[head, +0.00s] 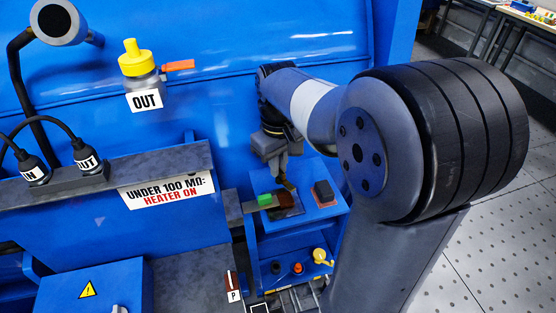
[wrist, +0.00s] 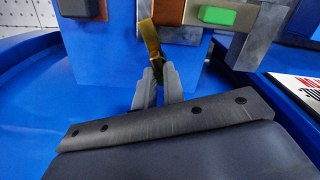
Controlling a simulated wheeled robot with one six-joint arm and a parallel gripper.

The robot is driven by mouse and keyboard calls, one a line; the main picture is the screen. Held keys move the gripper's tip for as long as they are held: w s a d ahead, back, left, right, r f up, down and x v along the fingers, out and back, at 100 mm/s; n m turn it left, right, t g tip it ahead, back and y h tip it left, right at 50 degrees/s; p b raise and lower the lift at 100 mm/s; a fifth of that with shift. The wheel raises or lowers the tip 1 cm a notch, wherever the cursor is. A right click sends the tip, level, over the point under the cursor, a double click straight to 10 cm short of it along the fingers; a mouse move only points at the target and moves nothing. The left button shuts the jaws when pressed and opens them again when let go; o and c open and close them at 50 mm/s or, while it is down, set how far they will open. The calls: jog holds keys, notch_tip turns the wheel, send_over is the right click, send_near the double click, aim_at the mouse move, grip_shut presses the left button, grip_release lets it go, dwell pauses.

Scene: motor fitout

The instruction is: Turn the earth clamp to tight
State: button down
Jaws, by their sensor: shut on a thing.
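My gripper (head: 282,172) points down over a small blue shelf, with its two grey fingers close together. In the wrist view the fingertips (wrist: 157,74) are shut on the lower end of a brass-coloured strip (wrist: 149,36), which looks like the handle of the earth clamp. The strip stands slightly tilted beside a brown block (wrist: 168,10). In the head view only a short piece of the strip (head: 289,185) shows below the fingers. The rest of the clamp is hidden or too small to make out.
A green block (head: 265,199) and a black block on a reddish base (head: 323,191) flank the strip on the blue shelf (head: 322,214). Below are small knobs and a yellow piece (head: 320,256). A grey ledge (head: 110,172) and a yellow-capped OUT fitting (head: 138,65) are left.

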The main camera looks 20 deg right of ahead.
jog(key=shift+d+m+p, duration=0.1)
jog(key=shift+m+p, duration=0.4)
jog(key=shift+m, duration=1.6)
jog(key=c, duration=1.5)
grip_release()
notch_tip(320, 180, up, 11)
jog(key=shift+f, duration=0.15)
